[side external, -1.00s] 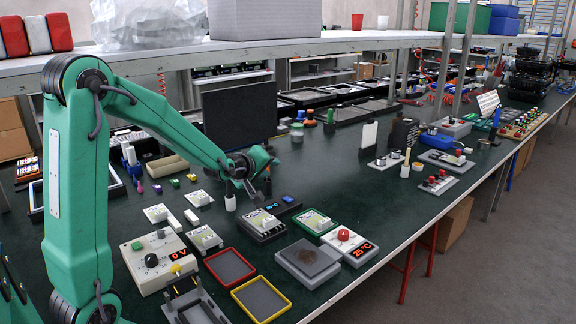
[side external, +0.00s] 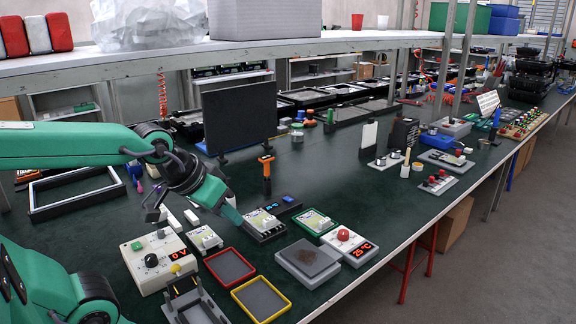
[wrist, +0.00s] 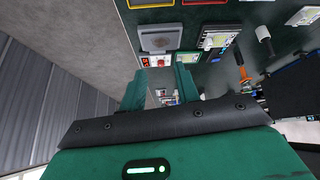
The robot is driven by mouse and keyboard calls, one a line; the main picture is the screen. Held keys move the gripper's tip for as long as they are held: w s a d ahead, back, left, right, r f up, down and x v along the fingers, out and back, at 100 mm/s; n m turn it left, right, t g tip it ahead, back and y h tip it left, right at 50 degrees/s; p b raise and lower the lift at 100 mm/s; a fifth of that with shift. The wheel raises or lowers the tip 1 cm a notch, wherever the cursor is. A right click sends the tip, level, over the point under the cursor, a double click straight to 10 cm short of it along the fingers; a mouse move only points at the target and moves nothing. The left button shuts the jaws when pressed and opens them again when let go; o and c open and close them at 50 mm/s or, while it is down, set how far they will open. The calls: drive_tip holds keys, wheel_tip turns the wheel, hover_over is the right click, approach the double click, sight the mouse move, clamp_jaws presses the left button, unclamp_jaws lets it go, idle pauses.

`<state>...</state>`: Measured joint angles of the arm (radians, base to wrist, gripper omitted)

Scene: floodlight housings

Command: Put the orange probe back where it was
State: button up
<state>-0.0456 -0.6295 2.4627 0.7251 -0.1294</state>
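A black panel (side external: 239,115) stands behind the probe. A grey meter (side external: 263,224) and a dark box with a blue display (side external: 284,205) are close in front. Red (side external: 230,266) and yellow (side external: 262,299) trays lie nearer.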

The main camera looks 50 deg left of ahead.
drive_tip(key=s, duration=0.1)
drive_tip(key=s+m, duration=0.1)
drive_tip(key=s, duration=0.1)
drive_tip(key=s+d+m+g, duration=0.1)
drive_tip(key=shift+s+d+f, duration=0.1)
drive_tip(key=shift+s+f, duration=0.15)
drive_tip(key=shift+s, duration=0.05)
drive_tip(key=shift+o, duration=0.5)
